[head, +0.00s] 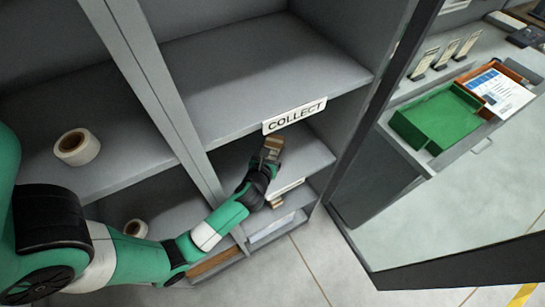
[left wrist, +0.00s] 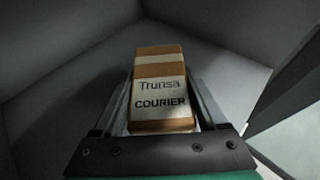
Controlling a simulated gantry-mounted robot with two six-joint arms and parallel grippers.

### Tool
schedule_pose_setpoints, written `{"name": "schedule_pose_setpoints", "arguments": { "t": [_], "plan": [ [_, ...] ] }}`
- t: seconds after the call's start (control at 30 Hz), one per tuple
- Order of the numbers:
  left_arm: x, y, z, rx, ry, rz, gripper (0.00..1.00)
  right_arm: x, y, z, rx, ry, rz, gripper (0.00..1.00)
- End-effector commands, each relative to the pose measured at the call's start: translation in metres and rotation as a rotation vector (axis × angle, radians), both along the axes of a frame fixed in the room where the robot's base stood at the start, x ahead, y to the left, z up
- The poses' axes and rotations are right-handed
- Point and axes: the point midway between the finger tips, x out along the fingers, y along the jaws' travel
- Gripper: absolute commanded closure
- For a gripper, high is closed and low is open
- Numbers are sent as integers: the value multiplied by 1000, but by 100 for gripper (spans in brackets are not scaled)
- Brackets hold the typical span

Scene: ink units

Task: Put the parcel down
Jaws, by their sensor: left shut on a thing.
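The parcel (head: 273,147) is a small brown box in my left gripper (head: 267,161), at the opening of the shelf below the COLLECT sign (head: 295,116). In the left wrist view the parcel (left wrist: 160,85) sits between the two fingers, with a white label reading "Trunsa COURIER" and a pale tape band. My left gripper (left wrist: 162,118) is shut on it. Grey shelf walls surround it there. Whether the parcel touches the shelf surface (head: 308,158) cannot be told. My right gripper is not in view.
Tape rolls (head: 77,147) (head: 136,228) lie on the left shelves. Lower shelves hold a white stack (head: 285,189). The shelf above the sign (head: 260,70) is bare. At right, a counter holds a green tray (head: 437,117) and a clipboard-like sheet (head: 494,91).

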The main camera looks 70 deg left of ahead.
Motion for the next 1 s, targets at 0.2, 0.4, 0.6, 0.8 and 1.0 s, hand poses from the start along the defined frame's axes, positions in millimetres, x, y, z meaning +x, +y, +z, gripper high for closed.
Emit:
{"name": "schedule_pose_setpoints", "arguments": {
  "t": [0.2, 0.4, 0.6, 0.8, 1.0],
  "plan": [
    [4, 8, -12, 0, -1, 1, 95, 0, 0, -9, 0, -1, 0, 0],
    [5, 7, -43, 0, 0, -2, 95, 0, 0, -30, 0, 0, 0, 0],
    [5, 6, -39, 0, -1, -2, 95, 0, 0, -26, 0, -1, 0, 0],
    [4, 6, -42, -1, 0, -1, 14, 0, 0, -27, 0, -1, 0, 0],
    [4, 6, -42, -1, 0, -1, 0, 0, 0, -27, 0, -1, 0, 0]
  ]
}}
